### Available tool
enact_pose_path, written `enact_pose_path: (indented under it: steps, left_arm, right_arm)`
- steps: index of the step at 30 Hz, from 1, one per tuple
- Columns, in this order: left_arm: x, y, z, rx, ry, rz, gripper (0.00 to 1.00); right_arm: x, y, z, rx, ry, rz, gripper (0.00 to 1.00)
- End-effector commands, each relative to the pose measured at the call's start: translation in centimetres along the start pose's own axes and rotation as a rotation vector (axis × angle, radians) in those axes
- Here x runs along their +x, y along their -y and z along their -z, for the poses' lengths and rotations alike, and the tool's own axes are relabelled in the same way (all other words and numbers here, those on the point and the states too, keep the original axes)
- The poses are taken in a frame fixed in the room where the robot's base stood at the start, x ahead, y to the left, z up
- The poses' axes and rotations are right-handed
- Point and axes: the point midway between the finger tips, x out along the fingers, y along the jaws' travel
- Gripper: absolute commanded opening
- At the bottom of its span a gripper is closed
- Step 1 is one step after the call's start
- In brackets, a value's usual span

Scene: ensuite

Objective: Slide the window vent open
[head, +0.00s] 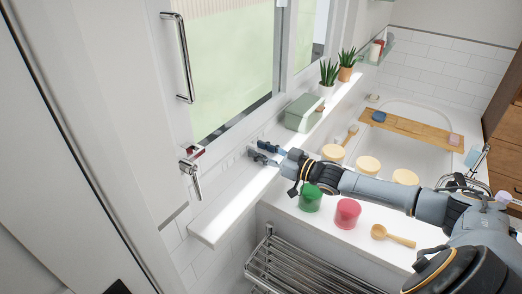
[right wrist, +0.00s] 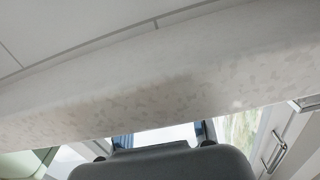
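The window (head: 235,75) has a pale green frosted pane in a white frame, with a long chrome handle (head: 184,58) and a lower lever with a red mark (head: 193,170) to its left. I cannot clearly pick out the vent or its slider. My right gripper (head: 263,152) is over the white sill (head: 222,214), below the window's lower edge. Its two blue-grey fingers are apart with nothing seen between them. In the right wrist view, the gripper's dark body (right wrist: 165,163) hides much of the fingers. My left gripper is not in view.
A green box (head: 300,113) and potted plants (head: 328,80) stand on the sill, right of the gripper. Below my right arm are a green pot (head: 310,198), a pink pot (head: 347,212) and a wooden spoon (head: 393,237). A towel rack (head: 290,270) is lower down. The sill's left end is clear.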

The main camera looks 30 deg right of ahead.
Motion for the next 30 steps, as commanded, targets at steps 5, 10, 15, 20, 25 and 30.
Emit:
enact_pose_path:
  steps: [5,10,15,20,25,30]
  left_arm:
    - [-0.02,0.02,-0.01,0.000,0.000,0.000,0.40]
    - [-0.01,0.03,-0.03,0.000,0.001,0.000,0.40]
    - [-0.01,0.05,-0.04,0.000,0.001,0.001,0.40]
    - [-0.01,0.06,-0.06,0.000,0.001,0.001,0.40]
    - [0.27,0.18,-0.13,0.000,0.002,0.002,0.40]
    - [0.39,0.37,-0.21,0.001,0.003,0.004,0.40]
  right_arm:
    - [0.20,0.00,-0.03,0.001,0.000,0.000,0.36]
    - [0.18,0.01,-0.04,0.001,0.001,0.000,0.30]
    - [0.17,0.01,-0.03,0.001,0.000,0.000,0.00]
    - [0.17,0.02,-0.02,0.001,0.000,0.000,0.00]
    - [0.17,-0.35,-0.09,0.000,0.000,-0.001,0.00]
    - [0.20,-0.77,0.10,0.000,-0.002,-0.001,0.00]
